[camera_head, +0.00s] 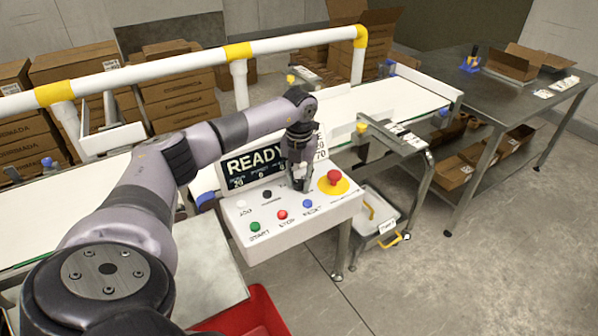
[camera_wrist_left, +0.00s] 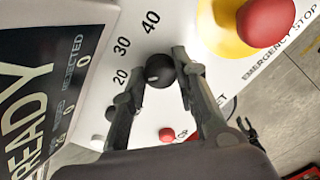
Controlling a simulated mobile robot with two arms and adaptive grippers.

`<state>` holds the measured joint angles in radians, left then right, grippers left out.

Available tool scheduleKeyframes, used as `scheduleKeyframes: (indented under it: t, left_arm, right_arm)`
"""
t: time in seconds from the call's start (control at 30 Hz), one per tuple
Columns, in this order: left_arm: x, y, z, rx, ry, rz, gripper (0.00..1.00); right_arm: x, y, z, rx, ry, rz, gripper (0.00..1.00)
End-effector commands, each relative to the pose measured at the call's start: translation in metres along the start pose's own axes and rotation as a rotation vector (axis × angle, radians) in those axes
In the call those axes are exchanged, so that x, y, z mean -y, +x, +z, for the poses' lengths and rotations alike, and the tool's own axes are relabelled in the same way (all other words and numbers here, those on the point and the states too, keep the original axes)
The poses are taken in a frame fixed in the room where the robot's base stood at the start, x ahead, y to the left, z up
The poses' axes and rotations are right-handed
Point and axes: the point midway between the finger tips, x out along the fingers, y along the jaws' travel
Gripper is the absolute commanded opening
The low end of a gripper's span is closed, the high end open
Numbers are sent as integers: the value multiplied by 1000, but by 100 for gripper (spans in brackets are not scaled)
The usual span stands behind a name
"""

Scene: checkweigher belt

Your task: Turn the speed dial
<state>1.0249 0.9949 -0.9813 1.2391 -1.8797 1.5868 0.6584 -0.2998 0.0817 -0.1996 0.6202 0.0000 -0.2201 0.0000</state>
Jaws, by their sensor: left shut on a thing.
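The speed dial (camera_wrist_left: 160,72) is a round black knob on the white control panel (camera_head: 242,222), with the numbers 20, 30 and 40 printed around it in the left wrist view. A small pale mark shows on the knob. My left gripper (camera_head: 299,189) points down at the panel, and its fingers (camera_wrist_left: 168,75) are shut on the dial from both sides. My right gripper is not in view.
The panel also carries a red emergency stop (camera_head: 334,177) on a yellow base, close to my gripper, and several small buttons, including a green one (camera_head: 255,226). A READY display (camera_head: 254,166) stands behind. The conveyor belt (camera_head: 372,102) runs behind the panel.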

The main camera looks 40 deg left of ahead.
Motion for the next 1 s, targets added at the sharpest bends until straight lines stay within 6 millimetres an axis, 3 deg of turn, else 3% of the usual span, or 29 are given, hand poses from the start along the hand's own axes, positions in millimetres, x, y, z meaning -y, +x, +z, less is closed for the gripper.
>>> scheduleKeyframes:
  t: [0.47, 0.5, 0.8, 1.0]
  left_arm:
    - [0, -1, 1, 4, -18, -2, 0]
    - [0, -1, 1, 4, -18, -2, 28]
    - [0, 0, 0, 2, -17, -1, 48]
    - [0, 0, 0, 1, -16, -1, 48]
  right_arm:
    - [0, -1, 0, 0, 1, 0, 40]
    - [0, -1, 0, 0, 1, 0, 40]
    - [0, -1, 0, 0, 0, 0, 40]
    - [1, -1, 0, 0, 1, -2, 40]
